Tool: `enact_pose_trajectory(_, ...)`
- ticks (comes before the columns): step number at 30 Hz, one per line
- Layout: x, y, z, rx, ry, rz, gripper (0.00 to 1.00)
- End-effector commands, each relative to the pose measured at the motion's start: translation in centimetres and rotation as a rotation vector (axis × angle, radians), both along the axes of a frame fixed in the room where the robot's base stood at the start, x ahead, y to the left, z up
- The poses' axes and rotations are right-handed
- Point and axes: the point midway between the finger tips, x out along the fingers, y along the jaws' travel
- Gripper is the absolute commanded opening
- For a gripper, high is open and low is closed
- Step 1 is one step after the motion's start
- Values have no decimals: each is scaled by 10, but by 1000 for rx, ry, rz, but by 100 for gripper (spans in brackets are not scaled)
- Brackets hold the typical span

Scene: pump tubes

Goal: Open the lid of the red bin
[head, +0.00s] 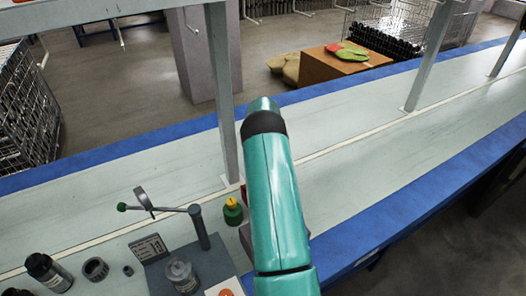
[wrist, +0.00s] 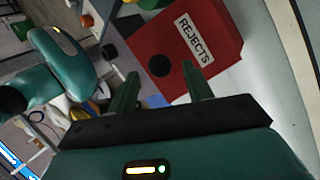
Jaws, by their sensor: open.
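The red bin (wrist: 150,38) shows in the wrist view, with a white REJECTS label (wrist: 194,40) and a dark round spot on its face. The lid's edge cannot be made out clearly, and I cannot tell whether it is ajar. My gripper (wrist: 160,70) is open, its two green fingers apart and pointing at the bin, with nothing between them. The fingertips overlap the bin's lower edge in the picture; contact cannot be told. In the head view my teal arm hides the gripper and most or all of the bin.
A blue-edged workbench (head: 350,150) runs across the head view, with a metal post (head: 225,110) rising from it. A grey fixture with a lever (head: 200,228), a green-and-yellow part (head: 233,211) and a black bottle (head: 47,270) stand left of my arm. The bench's right side is clear.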

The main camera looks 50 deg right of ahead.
Motion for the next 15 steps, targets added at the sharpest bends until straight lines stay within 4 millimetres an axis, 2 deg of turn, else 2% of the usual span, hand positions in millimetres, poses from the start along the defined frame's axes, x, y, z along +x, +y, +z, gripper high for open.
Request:
enact_pose_trajectory(6, 14, -21, 33, -2, -2, 0, 50)
enact_pose_trajectory(15, 29, -41, 67, 0, -2, 0, 50)
